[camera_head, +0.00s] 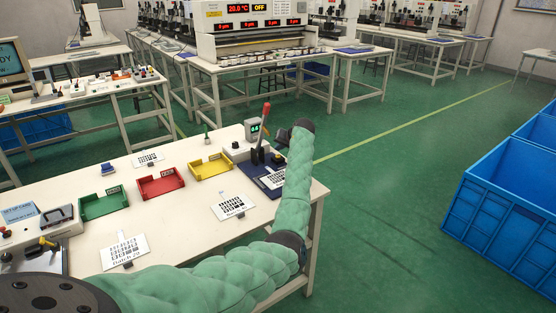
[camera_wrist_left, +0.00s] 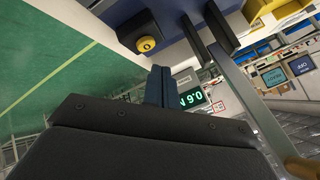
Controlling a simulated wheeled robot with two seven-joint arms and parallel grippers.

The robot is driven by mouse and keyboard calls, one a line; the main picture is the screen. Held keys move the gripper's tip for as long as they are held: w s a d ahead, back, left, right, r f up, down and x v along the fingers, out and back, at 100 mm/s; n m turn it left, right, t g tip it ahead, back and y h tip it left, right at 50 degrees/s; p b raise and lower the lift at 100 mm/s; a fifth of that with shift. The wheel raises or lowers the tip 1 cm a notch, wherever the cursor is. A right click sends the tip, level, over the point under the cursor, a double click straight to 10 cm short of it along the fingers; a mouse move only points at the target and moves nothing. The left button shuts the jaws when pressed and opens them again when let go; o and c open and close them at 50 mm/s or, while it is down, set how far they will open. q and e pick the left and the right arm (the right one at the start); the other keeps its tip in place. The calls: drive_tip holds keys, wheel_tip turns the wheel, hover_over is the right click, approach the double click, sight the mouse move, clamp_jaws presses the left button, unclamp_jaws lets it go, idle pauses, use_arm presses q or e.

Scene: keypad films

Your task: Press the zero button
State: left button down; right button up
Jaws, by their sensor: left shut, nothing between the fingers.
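A round yellow button (camera_wrist_left: 148,45) in a dark surround shows in the left wrist view, beyond my fingertips and slightly left of them. It bears a small dark mark that I cannot read for certain. In the head view the left gripper (camera_head: 281,141) is at the table's right end, beside a tester with a green display (camera_head: 255,127) and a red-handled lever (camera_head: 265,112). My right gripper is not in view.
The tester's dark blue base (camera_head: 251,170) stands on the white table (camera_head: 190,222). Green (camera_head: 104,204), red (camera_head: 161,185) and yellow (camera_head: 210,167) trays and several white keypad sheets lie to its left. Blue crates (camera_head: 500,215) stand on the floor at right.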

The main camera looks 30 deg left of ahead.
use_arm(q)
drive_tip(key=shift+f, duration=0.55)
drive_tip(key=shift+f, duration=0.2)
idle(1.7)
drive_tip(key=shift+f, duration=0.2)
drive_tip(key=shift+f, duration=0.35)
idle(0.8)
drive_tip(key=shift+r, duration=0.1)
drive_tip(key=shift+r+p, duration=0.7)
